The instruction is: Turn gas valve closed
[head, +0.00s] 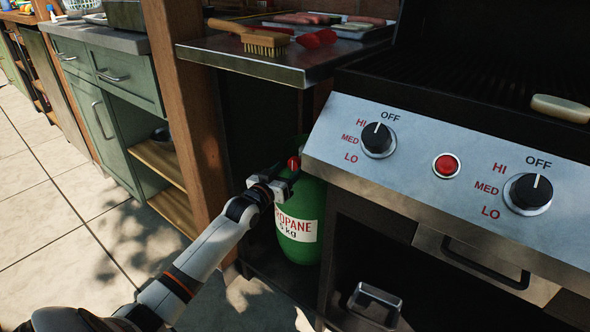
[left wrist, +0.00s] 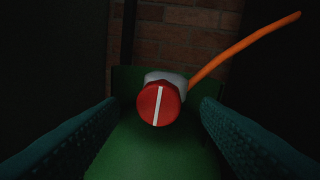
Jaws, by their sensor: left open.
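The gas valve is a red round knob (left wrist: 159,104) with a white line on its face, near the middle of the left wrist view. The line stands nearly upright, leaning slightly right at the top. A bit of the red knob (head: 293,163) also shows in the head view, on top of the green propane bottle (head: 299,243). An orange hose (left wrist: 245,46) leads from the valve to the upper right. My left gripper (head: 280,180) is at the bottle's top. Its two fingers are open, one on each side of the knob and apart from it. My right gripper is out of view.
The bottle stands under the metal side shelf (head: 250,66), between a wooden post (head: 185,100) and the grill front (head: 460,165). A brush (head: 262,42) lies on the shelf. Both grill knobs point to OFF. A brick wall (left wrist: 190,45) is behind the bottle.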

